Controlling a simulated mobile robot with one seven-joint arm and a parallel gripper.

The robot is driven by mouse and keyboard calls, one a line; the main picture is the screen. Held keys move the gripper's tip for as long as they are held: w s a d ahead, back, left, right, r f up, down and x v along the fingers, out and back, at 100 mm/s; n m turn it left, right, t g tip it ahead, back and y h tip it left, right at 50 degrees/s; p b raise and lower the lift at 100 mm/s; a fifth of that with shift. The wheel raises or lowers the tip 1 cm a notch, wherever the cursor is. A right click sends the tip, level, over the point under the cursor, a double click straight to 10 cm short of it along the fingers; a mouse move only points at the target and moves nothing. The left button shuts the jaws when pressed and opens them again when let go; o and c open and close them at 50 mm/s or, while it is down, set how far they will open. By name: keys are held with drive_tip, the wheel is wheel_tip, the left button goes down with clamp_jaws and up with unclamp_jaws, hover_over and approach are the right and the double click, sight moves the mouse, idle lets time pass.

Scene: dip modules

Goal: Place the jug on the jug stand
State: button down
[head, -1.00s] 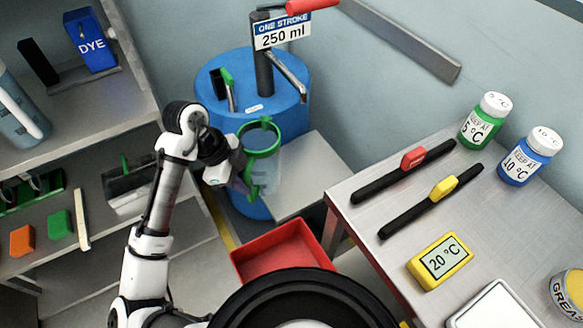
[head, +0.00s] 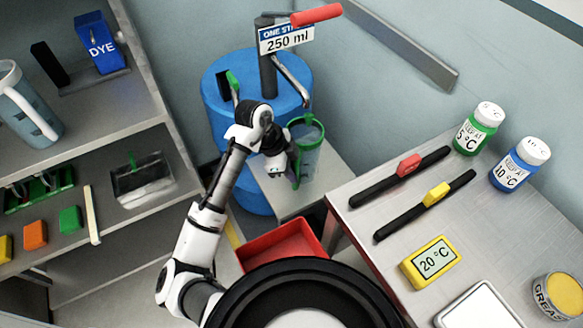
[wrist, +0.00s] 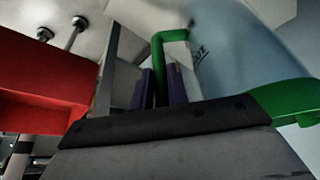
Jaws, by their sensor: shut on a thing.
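The jug (head: 309,150) is clear bluish with a green rim and green handle, and looks roughly upright. In the wrist view the jug body (wrist: 240,50) fills the upper right, and the green handle (wrist: 158,55) runs down between the purple fingers of my gripper (wrist: 162,88). In the head view my gripper (head: 285,172) is at the jug's left side, shut on the handle. The pale grey stand (head: 328,178) beside the blue drum lies under or behind the jug. I cannot tell whether the jug touches it.
The blue drum (head: 225,95) with a pump and a "250 ml" sign stands behind. A red bin (head: 285,243) is below on the floor. A steel table (head: 370,265) with bottles and tools is at right, shelves (head: 75,130) at left.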

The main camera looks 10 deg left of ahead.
drive_tip(key=shift+f, duration=0.15)
drive_tip(key=c, duration=1.4)
unclamp_jaws()
drive_tip(key=shift+o, duration=0.2)
drive_tip(key=b+v, duration=0.1)
drive_tip(key=v, duration=1.1)
drive_tip(key=shift+b, duration=0.35)
